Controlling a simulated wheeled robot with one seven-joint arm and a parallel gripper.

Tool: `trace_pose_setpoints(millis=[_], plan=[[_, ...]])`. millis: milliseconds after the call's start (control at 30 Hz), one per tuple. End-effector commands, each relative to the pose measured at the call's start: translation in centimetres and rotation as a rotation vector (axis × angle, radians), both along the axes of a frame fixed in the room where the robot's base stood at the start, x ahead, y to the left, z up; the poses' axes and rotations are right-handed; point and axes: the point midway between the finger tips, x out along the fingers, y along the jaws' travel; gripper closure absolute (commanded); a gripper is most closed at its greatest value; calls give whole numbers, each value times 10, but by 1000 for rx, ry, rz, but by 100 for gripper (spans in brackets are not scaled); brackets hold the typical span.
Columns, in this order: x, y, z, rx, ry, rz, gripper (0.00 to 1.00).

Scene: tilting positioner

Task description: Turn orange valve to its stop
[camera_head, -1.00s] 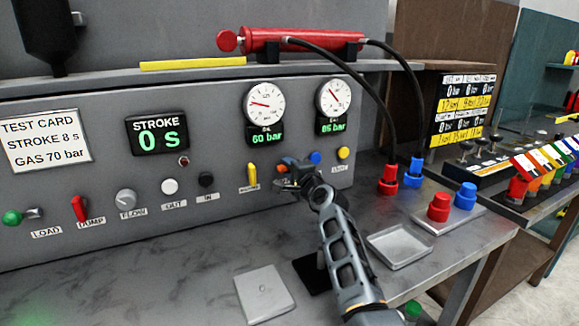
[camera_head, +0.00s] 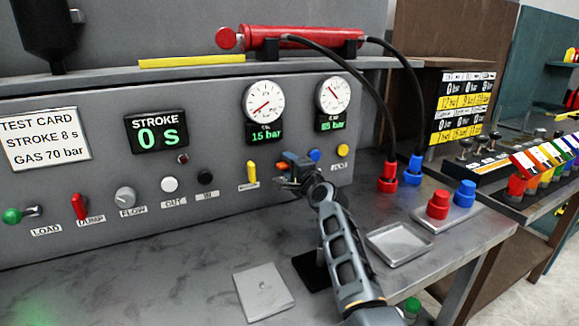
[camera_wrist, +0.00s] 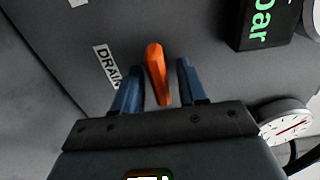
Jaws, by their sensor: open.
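The orange valve handle (camera_wrist: 156,72) shows in the wrist view as a narrow lever on the grey panel, beside a label reading DRAIN. My gripper (camera_wrist: 159,66) is open, with one blue finger on each side of the handle. There are visible gaps between the handle and both fingers. In the head view, my gripper (camera_head: 296,170) is at the lower right of the panel and hides most of the valve. Only a bit of orange (camera_head: 281,166) shows there.
The left gauge (camera_head: 263,98) reads 15 bar; the right gauge (camera_head: 333,94) is above my gripper. A yellow lever (camera_head: 251,172) and a blue knob (camera_head: 314,156) flank my gripper. A metal tray (camera_head: 399,244) and a grey plate (camera_head: 263,292) lie on the bench.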

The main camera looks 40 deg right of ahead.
Motion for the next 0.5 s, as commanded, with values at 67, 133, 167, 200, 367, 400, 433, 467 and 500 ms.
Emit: trace_pose_setpoints(millis=[67, 133, 167, 200, 367, 400, 433, 467, 500], plan=[[-3, 1, 0, 0, 0, 1, 58], [-9, 4, -1, 0, 1, 1, 58], [-13, 5, -1, 0, 1, 1, 58], [-18, 6, -1, -1, 1, 1, 58], [-43, 13, -1, -1, 1, 1, 58], [-50, 15, -1, -2, 1, 1, 58], [-54, 16, -1, -2, 3, 0, 58], [-57, 17, -1, -1, 2, 0, 58], [-62, 18, -2, 0, 2, 0, 58]])
